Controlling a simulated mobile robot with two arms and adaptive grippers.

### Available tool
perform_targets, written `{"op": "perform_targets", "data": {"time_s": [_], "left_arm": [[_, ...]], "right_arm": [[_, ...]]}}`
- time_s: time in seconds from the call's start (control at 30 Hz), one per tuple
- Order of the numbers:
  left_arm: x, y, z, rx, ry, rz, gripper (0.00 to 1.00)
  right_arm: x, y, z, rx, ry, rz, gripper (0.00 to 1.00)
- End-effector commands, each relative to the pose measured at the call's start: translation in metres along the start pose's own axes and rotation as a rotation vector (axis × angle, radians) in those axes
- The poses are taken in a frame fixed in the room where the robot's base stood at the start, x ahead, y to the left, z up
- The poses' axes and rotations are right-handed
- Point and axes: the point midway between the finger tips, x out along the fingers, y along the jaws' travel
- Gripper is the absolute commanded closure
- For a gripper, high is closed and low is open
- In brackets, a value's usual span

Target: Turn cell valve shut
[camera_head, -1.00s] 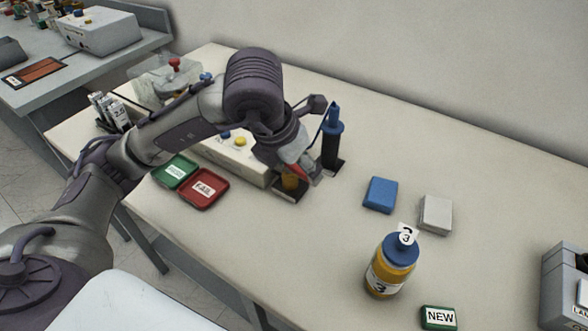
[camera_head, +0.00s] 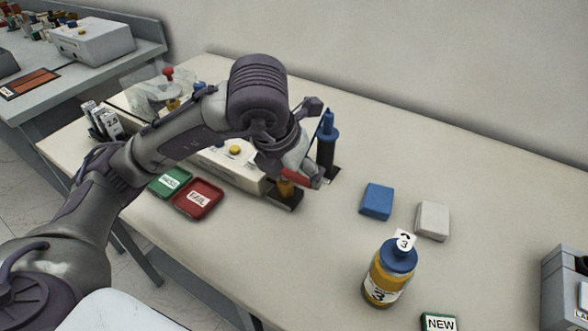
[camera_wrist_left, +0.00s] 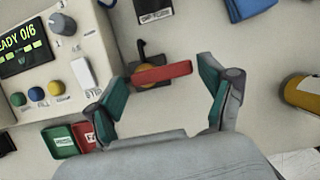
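The cell valve shows in the left wrist view as a red lever (camera_wrist_left: 163,74) over a yellow-orange body on a dark base. In the head view its orange body (camera_head: 286,188) stands on a dark base, partly covered by my gripper. My left gripper (camera_wrist_left: 163,95) is open, with one finger near each end of the red lever and visible space at the right end. In the head view my left gripper (camera_head: 300,172) is over the valve; its fingertips are partly hidden. Contact with the lever cannot be told. My right gripper is not in view.
A pale control box (camera_wrist_left: 55,60) stands left of the valve. A black-and-blue cylinder (camera_head: 327,145) stands close behind. Green (camera_head: 170,182) and red (camera_head: 198,197) trays lie in front. Blue and white blocks and a bottle (camera_head: 390,272) are to the right, with bare table between.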

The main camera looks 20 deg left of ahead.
Motion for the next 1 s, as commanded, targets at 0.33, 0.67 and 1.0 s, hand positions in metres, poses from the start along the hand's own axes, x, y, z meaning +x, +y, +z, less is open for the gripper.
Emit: {"op": "perform_targets", "data": {"time_s": [0.33,0.67,1.0], "left_arm": [[0.001,0.0,-0.001,0.003,0.003,0.0,0.02],[-0.036,0.0,0.001,0.005,-0.005,0.002,0.02],[-0.099,0.0,0.001,0.003,-0.004,0.002,0.02]], "right_arm": [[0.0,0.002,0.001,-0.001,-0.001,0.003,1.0],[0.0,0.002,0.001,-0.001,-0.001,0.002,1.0],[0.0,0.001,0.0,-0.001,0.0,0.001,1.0]]}}
